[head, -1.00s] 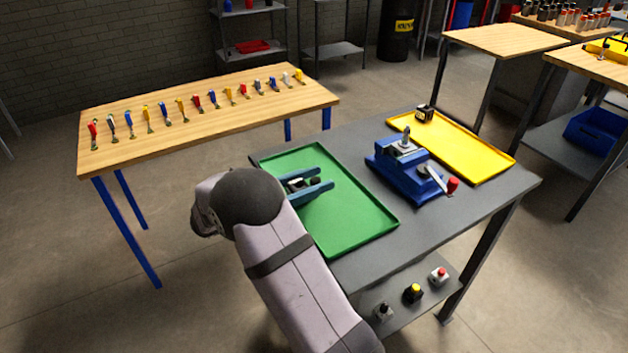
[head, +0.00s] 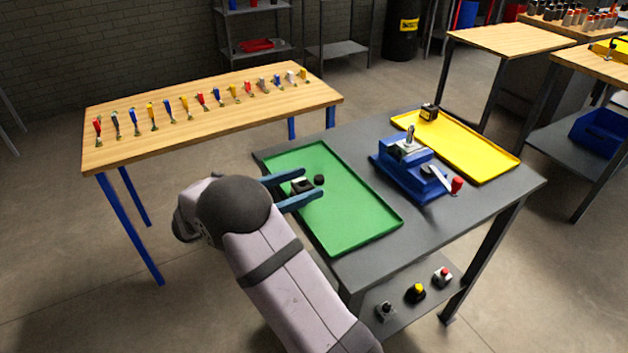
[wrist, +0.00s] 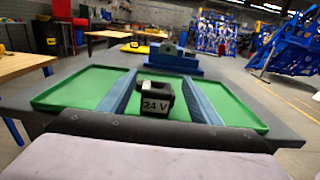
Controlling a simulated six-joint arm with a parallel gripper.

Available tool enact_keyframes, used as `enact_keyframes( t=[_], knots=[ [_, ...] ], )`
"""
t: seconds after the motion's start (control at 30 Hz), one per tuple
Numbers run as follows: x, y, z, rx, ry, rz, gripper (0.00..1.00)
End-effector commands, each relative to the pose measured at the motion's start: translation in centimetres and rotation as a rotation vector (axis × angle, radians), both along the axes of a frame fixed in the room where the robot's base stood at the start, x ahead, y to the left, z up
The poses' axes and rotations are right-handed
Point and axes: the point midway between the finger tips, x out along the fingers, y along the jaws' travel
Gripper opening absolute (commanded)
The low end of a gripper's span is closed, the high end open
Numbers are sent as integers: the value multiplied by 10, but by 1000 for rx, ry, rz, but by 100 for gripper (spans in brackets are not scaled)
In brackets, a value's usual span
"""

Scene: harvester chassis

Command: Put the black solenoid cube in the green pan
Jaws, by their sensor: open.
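The black solenoid cube (head: 301,186) is in the green pan (head: 350,222), toward its left side in the head view. In the wrist view the cube (wrist: 156,100) shows a "24 V" label facing me and appears to rest on the pan floor. My gripper (head: 313,181) is open, with its blue fingers low over the pan on either side of the cube. In the wrist view, green floor shows between the cube and both fingers. A small dark round part (head: 319,179) shows just right of the cube; I cannot tell whether it belongs to it.
A blue vise-like fixture (head: 412,168) stands right of the pan on the grey table (head: 450,205). Beyond it, a yellow tray (head: 470,150) holds another small black block (head: 430,111). A wooden table (head: 210,125) with several coloured-handled items stands behind left.

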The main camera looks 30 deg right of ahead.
Motion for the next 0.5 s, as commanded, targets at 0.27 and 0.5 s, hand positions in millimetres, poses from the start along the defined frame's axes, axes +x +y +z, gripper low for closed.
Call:
enact_keyframes(
  t=[0.27,0.5],
  knots=[
    [1,50,-1,1,0,3,58],
    [0,72,0,0,1,1,58]
  ],
)
